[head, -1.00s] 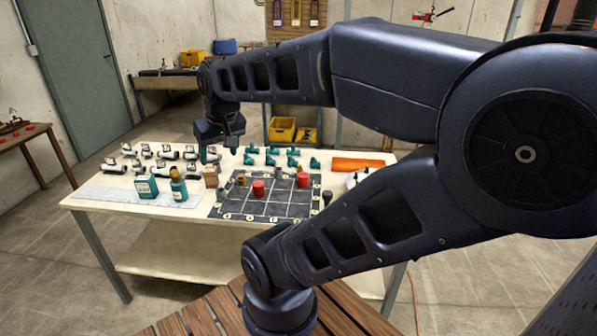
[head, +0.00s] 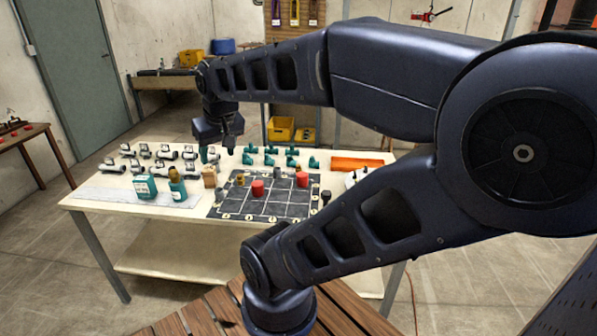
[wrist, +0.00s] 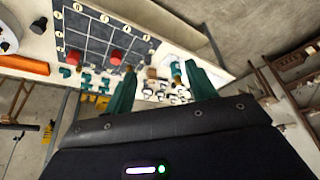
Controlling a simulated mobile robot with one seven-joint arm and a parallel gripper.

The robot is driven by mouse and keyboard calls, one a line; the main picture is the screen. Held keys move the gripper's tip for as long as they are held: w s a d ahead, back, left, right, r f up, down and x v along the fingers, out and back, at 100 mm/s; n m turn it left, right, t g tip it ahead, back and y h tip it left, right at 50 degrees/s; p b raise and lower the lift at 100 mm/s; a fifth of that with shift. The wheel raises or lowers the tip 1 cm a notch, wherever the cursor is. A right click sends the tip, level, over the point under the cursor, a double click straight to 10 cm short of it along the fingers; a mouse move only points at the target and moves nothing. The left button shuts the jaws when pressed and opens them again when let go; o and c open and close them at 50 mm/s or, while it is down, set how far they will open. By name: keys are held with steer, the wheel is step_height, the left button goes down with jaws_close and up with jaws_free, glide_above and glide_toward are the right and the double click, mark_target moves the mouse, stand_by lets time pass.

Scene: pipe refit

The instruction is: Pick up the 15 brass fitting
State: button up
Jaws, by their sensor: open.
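A small brass-coloured piece (head: 240,179) stands on the dark gridded board (head: 262,213) on the table, near its left back corner. It may be the brass fitting, but I cannot read a 15 on it. My gripper (head: 217,151) hangs over the back part of the table, behind the board and left of the green fittings. In the wrist view, my gripper's two green fingers (wrist: 162,85) are spread apart with nothing held between them. The board (wrist: 88,32) shows there tilted, at the upper left.
Two red cylinders (head: 257,188) (head: 302,179) stand on the board. White-grey fittings (head: 164,153) and green fittings (head: 292,160) line the back. An orange tray (head: 357,164) lies right.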

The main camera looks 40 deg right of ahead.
steer(key=w+d+n+g+h, duration=0.15)
steer(key=w+d+n, duration=0.35)
steer(key=w+d, duration=0.6)
steer(key=n+g+h, duration=0.3)
steer(key=n, duration=1.1)
glide_above(297, 165)
steer(key=s+a, duration=0.1)
steer(key=a, duration=0.3)
step_height(297, 165, down, 28)
steer(key=shift+x, duration=3.15)
steer(key=shift+w+x, duration=0.15)
steer(key=shift+x, duration=1.1)
steer(key=shift+w+x, duration=0.1)
steer(key=shift+x, duration=1.15)
steer(key=shift+d, duration=0.1)
steer(key=shift+c, duration=0.5)
